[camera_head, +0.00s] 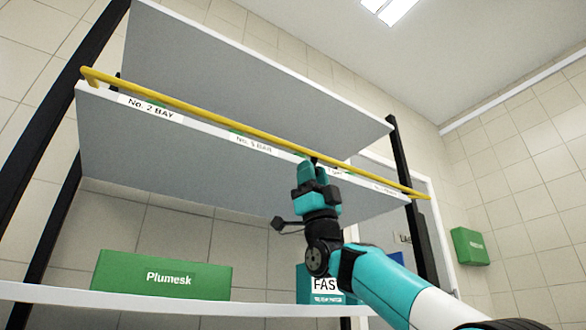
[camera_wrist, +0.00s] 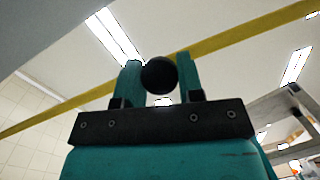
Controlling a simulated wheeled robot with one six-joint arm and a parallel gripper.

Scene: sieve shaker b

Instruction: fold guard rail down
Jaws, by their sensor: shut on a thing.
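The guard rail (camera_head: 215,115) is a long yellow bar running along the front of the upper shelf, just above its labelled edge. Its left end bends back toward the shelf. In the wrist view the yellow rail (camera_wrist: 235,40) crosses behind my fingers. A round black knob (camera_wrist: 158,75) sits between the fingers, in front of the rail. My gripper (camera_head: 313,170) is raised to the rail, right of its middle, and is shut on the knob; it also shows in the wrist view (camera_wrist: 160,80). The gripper hides part of the rail and shelf edge in the head view.
The grey shelf (camera_head: 200,155) carries bay labels on its white edge, with another board above. Black posts (camera_head: 412,190) stand at both ends. A green Plumesk box (camera_head: 160,275) and a teal box (camera_head: 318,285) stand on the lower shelf. A green box (camera_head: 470,246) hangs on the right wall.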

